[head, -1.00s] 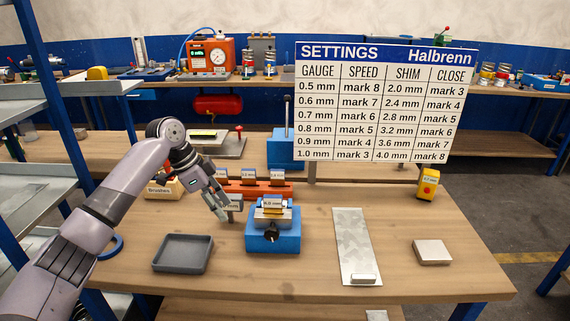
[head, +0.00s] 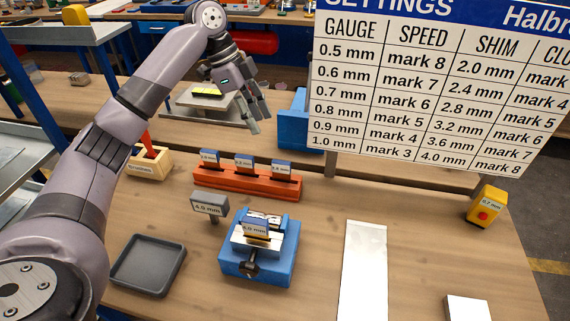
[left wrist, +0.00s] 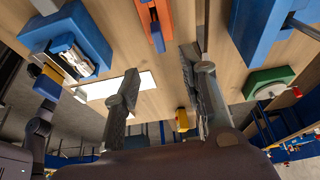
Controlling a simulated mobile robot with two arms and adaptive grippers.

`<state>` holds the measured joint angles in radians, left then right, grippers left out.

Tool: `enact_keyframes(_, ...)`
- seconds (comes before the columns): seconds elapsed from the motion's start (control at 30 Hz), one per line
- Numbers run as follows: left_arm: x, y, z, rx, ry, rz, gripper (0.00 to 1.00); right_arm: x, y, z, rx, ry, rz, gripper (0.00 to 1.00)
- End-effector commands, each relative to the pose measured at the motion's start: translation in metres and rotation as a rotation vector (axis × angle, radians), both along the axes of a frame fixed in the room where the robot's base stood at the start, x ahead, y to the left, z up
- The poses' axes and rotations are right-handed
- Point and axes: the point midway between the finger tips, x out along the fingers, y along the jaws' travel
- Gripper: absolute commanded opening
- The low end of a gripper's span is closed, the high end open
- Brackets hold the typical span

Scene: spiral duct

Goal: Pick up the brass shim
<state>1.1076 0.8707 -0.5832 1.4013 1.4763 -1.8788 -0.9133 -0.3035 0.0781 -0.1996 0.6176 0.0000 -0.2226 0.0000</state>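A blue vise (head: 258,262) stands on the bench in the head view. A tagged piece with a thin brass-yellow edge (head: 256,236) sits upright at its jaws; its blue-and-white tag hides most of it. The vise also shows at the upper left of the left wrist view (left wrist: 92,58), with a small yellowish piece at its jaws. My left gripper (head: 258,118) is above and behind the orange rack, well away from the vise. Its fingers are apart and empty in the left wrist view (left wrist: 160,65).
The orange rack (head: 247,188) holds three tagged pieces. A grey 4.0 mm sign (head: 209,205) stands left of the vise. A grey tray (head: 149,265), a pale plate (head: 363,275), a yellow box (head: 486,207) and the settings board (head: 430,90) surround it. Bare bench lies between them.

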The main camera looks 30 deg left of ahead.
Motion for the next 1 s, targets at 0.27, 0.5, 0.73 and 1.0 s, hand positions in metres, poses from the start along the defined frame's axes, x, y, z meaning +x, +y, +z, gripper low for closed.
enact_keyframes(0.27,0.005,-0.024,-0.056,0.000,0.004,-0.001,0.38,-0.004,0.000,0.014,0.000,0.006,0.001,0.66)
enact_keyframes(0.5,0.009,-0.034,-0.083,-0.001,-0.001,0.001,0.38,0.007,0.000,0.020,0.001,-0.012,0.001,0.66)
enact_keyframes(0.73,0.008,-0.045,-0.100,-0.001,0.004,-0.001,0.38,0.008,-0.001,0.033,0.000,-0.014,0.002,0.66)
enact_keyframes(1.0,0.011,-0.058,-0.131,-0.001,0.000,0.000,0.38,0.007,-0.001,0.041,-0.001,-0.011,0.002,0.66)
